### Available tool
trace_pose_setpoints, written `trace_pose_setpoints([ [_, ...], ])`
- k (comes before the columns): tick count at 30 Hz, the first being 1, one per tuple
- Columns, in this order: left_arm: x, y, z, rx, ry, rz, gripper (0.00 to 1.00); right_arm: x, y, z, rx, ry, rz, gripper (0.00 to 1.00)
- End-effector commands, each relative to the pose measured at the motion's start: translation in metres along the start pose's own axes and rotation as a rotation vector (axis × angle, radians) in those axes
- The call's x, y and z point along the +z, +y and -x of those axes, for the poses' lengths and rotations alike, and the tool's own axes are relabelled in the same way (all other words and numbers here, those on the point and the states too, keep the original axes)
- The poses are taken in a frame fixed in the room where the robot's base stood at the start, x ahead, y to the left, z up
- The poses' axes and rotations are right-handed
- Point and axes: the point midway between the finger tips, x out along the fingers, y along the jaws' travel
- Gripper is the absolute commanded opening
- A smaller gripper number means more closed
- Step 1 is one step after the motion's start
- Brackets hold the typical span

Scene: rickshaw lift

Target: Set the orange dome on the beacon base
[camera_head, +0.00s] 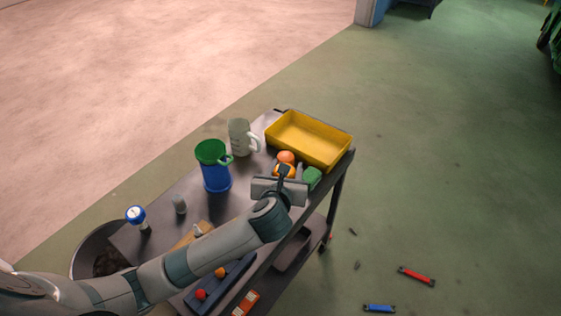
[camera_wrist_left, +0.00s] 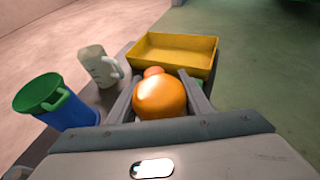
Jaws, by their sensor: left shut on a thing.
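My left gripper (camera_head: 285,172) is over the right end of the cart, in front of the yellow tray. It is shut on the orange dome (camera_head: 279,170), which shows only partly past the gripper in the head view. In the left wrist view the dome (camera_wrist_left: 160,99) sits between the two fingers. A second, smaller orange round thing (camera_head: 286,156) is just behind it and also shows in the left wrist view (camera_wrist_left: 153,71). I cannot make out the beacon base; the gripper and dome may hide it. My right gripper is not in view.
The yellow tray (camera_head: 327,153) stands at the cart's far right end. A green thing (camera_head: 313,178) lies right of the gripper. A blue-green pitcher (camera_head: 215,178) and a pale mug (camera_head: 239,137) stand to the left. The cart top (camera_head: 188,182) has some bare room between things.

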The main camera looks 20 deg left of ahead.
Motion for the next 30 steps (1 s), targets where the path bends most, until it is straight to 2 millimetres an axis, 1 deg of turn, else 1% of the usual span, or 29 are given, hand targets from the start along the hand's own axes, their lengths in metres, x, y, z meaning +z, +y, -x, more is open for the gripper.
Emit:
trace_pose_setpoints([
  [5, 0.013, 0.001, 0.000, -0.002, -0.005, -0.001, 0.20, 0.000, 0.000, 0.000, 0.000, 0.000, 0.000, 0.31],
  [8, 0.030, 0.002, 0.000, -0.007, -0.008, -0.003, 0.20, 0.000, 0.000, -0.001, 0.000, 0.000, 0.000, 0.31],
  [11, 0.053, 0.004, 0.002, -0.015, -0.010, -0.006, 0.20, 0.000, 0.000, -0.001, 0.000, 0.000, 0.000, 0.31],
  [17, 0.116, 0.009, 0.014, -0.043, -0.013, -0.019, 0.20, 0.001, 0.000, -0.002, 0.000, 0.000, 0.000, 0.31],
  [18, 0.129, 0.011, 0.018, -0.050, -0.013, -0.023, 0.20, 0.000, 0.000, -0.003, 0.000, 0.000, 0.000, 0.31],
  [20, 0.149, 0.013, 0.025, -0.061, -0.013, -0.028, 0.20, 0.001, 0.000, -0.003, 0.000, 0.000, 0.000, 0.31],
  [21, 0.161, 0.016, 0.031, -0.068, -0.013, -0.031, 0.20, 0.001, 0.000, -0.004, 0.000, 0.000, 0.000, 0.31],
  [24, 0.189, 0.021, 0.047, -0.087, -0.011, -0.039, 0.20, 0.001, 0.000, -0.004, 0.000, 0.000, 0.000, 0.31],
  [27, 0.212, 0.027, 0.063, -0.103, -0.010, -0.046, 0.20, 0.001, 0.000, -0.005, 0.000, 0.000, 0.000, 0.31],
  [30, 0.228, 0.034, 0.077, -0.114, -0.008, -0.050, 0.20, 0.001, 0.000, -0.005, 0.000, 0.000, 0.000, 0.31],
])
